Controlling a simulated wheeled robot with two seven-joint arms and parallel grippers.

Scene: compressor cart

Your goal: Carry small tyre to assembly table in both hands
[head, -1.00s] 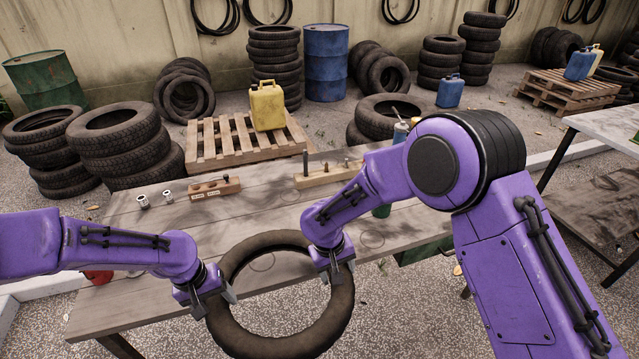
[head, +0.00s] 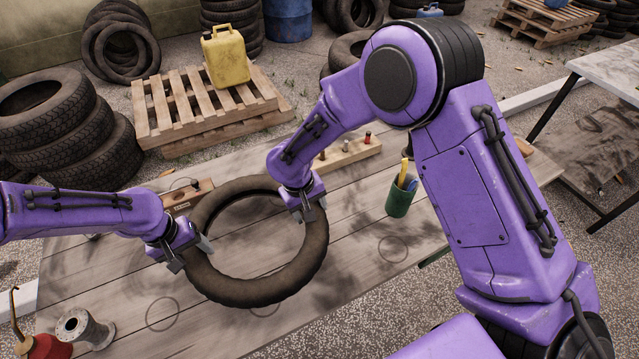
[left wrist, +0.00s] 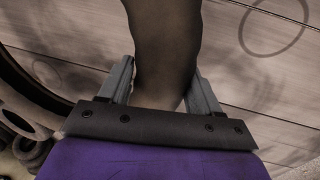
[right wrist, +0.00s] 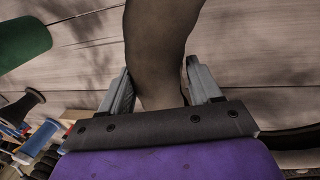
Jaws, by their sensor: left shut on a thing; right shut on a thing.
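The small tyre (head: 262,290) is a dark ring held over the wooden table (head: 345,270) in the head view; I cannot tell whether it touches the top. My left gripper (head: 190,252) is shut on its left side. My right gripper (head: 308,208) is shut on its upper right side. In the left wrist view the tyre (left wrist: 165,50) passes between the jaws of the left gripper (left wrist: 160,90). In the right wrist view the tyre (right wrist: 158,50) passes between the jaws of the right gripper (right wrist: 160,88).
A wooden block (head: 187,195) and a peg block (head: 345,155) lie behind the tyre. A green cup (head: 400,198) with tools stands to its right. A spool (head: 85,330) and a red oil can (head: 38,345) stand at the near left. The table's front middle is clear.

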